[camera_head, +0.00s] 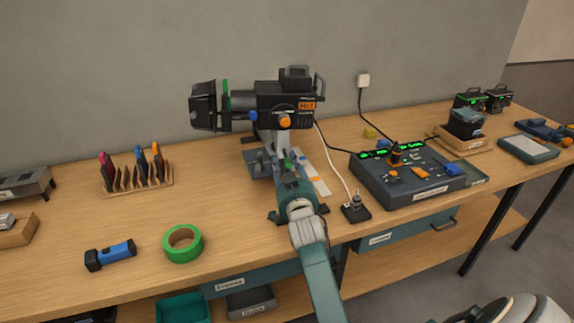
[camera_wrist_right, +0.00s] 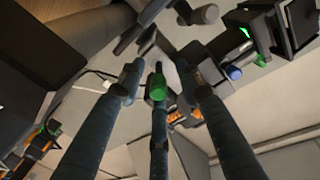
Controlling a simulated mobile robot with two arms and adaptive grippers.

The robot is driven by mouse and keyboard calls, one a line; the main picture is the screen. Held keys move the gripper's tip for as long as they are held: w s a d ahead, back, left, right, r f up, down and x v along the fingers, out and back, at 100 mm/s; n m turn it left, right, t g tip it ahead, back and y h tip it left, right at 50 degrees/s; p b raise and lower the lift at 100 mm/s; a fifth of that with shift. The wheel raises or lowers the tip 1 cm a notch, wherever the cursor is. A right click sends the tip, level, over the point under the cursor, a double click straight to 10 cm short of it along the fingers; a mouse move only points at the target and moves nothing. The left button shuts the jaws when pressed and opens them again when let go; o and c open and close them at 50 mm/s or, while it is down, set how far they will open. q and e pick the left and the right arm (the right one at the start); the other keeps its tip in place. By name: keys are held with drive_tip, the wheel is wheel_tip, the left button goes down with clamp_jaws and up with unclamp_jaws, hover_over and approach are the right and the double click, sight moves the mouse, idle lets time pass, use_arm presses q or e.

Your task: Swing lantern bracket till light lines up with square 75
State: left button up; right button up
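The lantern (camera_head: 285,104) is a black stage light with an orange label and orange and blue knobs. Its shuttered front (camera_head: 205,107) points left in the head view. It stands on a grey bracket (camera_head: 268,138), partly hidden by my right gripper (camera_head: 281,160). That gripper is in front of the lantern's base, close to the bracket. In the right wrist view the gripper's fingers (camera_wrist_right: 159,75) are spread, with no clear grip on anything; whether they touch the bracket I cannot tell. No square marked 75 is readable. My left gripper is out of view.
A fader console (camera_head: 405,180) with green displays stands right of the lantern. A small switch box (camera_head: 356,212) and white cable lie near the right gripper. Green tape (camera_head: 183,244), a blue flashlight (camera_head: 111,255) and a tool rack (camera_head: 138,183) are on the left.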

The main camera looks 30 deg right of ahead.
drive_tip(key=shift+s, duration=0.15)
drive_tip(key=v, duration=0.7)
drive_tip(key=shift+s+a, duration=0.1)
drive_tip(key=shift+s, duration=0.05)
idle(0.3)
